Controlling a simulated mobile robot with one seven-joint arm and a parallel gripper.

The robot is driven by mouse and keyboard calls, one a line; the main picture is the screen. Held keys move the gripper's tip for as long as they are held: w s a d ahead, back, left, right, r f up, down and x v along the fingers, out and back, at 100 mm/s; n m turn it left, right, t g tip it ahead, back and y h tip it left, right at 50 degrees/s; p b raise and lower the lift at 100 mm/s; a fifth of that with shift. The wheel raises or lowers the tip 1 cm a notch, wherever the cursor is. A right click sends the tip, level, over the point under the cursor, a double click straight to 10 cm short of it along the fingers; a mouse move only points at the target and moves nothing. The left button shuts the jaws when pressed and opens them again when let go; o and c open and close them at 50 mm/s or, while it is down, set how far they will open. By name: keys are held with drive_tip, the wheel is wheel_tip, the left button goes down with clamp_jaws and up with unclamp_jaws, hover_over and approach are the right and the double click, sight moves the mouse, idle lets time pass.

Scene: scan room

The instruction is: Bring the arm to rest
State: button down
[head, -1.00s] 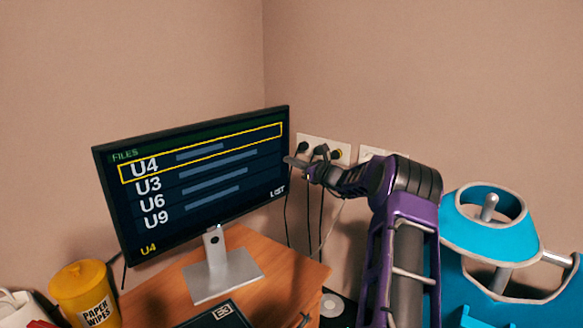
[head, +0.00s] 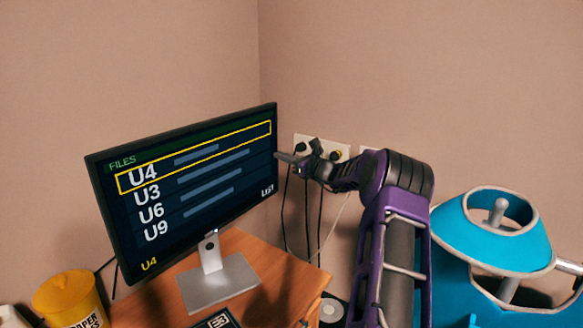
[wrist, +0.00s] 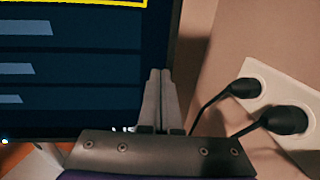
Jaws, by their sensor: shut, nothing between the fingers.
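My purple arm is raised and bent in the head view, right of the monitor. My gripper (head: 280,156) points left at the monitor's right edge; in the wrist view its two grey fingers (wrist: 160,82) lie together with nothing between them. The fingertips overlap the edge of the monitor (head: 190,185) in both views, and I cannot tell whether they touch it. The monitor shows a file list with U4 framed in yellow at the top.
The monitor stands on a wooden desk (head: 255,260). A yellow paper wipes tub (head: 68,296) is at lower left. Wall sockets (head: 335,150) with plugged black cables are behind my gripper; they also show in the wrist view (wrist: 265,85). A blue device (head: 495,225) stands at right.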

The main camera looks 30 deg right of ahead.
sight(275, 126)
wheel_tip(275, 126, up, 9)
drive_tip(key=shift+r, duration=0.15)
